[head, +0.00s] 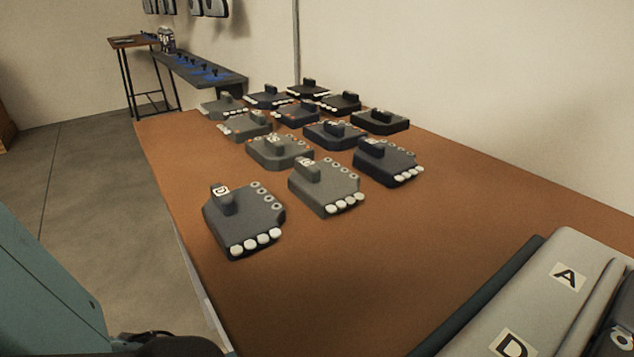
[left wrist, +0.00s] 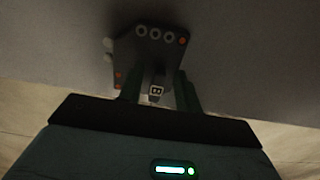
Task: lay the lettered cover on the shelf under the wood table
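A dark grey cover (left wrist: 148,50) shows in the left wrist view, with a label on its handle that looks like B. Its rim has several ringed spots, an orange one, and pale knobs at the left. My left gripper (left wrist: 157,82) has its two fingers on either side of the handle, closed on it. A plain grey surface (left wrist: 250,60) lies beyond the cover; whether they touch, and whether it is the shelf, I cannot tell. The wood table (head: 330,270) fills the head view; the space under it is hidden there. My right gripper is in neither view.
Several similar covers stand on the table, the nearest dark grey one (head: 245,222) at its left edge. A grey panel (head: 545,290) labelled A and D is at the front right. A narrow bench (head: 205,72) stands behind. Open floor (head: 90,190) lies left.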

